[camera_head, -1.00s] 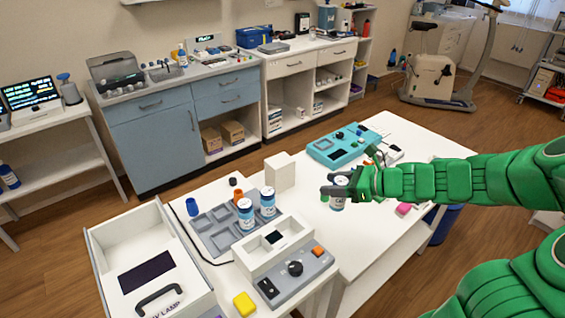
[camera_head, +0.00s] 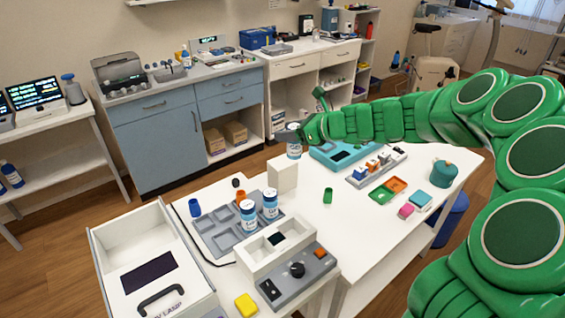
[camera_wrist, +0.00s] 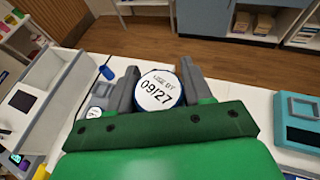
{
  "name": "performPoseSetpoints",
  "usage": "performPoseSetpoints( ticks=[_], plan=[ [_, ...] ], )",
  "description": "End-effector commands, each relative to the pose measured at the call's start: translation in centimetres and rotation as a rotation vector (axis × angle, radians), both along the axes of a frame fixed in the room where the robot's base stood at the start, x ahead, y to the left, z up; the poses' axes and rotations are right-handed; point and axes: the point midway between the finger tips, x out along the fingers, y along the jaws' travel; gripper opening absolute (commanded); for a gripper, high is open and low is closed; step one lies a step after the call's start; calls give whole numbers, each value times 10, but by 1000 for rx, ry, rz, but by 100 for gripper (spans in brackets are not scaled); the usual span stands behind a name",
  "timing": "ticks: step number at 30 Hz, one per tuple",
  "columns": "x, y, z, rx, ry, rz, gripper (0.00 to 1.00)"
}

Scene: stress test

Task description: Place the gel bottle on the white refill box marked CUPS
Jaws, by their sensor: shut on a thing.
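My gripper (camera_head: 304,132) is shut on a white bottle with a blue label band (camera_head: 294,146), held upright. The box is hidden in the wrist view.
Two similar bottles (camera_head: 249,216) (camera_head: 270,204) stand in a grey compartment tray (camera_head: 211,229) left of the box. A blue cup (camera_head: 194,207) and a green cup (camera_head: 328,195) stand nearby. A teal device (camera_head: 335,156) lies behind right. Clear tabletop lies to the box's right.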

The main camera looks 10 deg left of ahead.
Motion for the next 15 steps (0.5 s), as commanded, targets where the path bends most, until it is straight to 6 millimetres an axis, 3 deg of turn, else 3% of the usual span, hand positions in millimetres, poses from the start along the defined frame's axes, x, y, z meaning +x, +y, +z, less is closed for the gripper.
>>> performPoseSetpoints(
  ticks=[5,15],
  plan=[
    [7,8,3,0,-1,-2,16],
    [44,20,-15,-2,1,-3,16]
  ],
)
